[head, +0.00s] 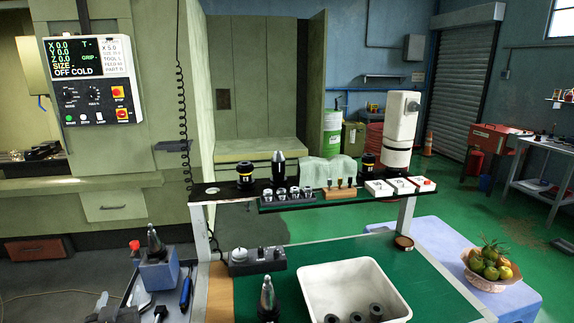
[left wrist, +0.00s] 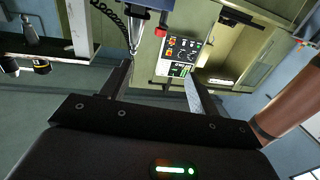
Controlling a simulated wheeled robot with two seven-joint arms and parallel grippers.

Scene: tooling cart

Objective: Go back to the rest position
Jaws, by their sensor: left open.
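The holder also shows past the left finger in the wrist view (left wrist: 134,32). My right gripper is in neither view.
A raised black shelf (head: 330,198) holds tool holders and small boxes. Below it, a white bin (head: 352,275) with dark parts and another holder (head: 267,297) stand on the green mat (head: 425,285). A blue-handled tool (head: 185,290) lies right of the blue block. A fruit basket (head: 490,268) is at right.

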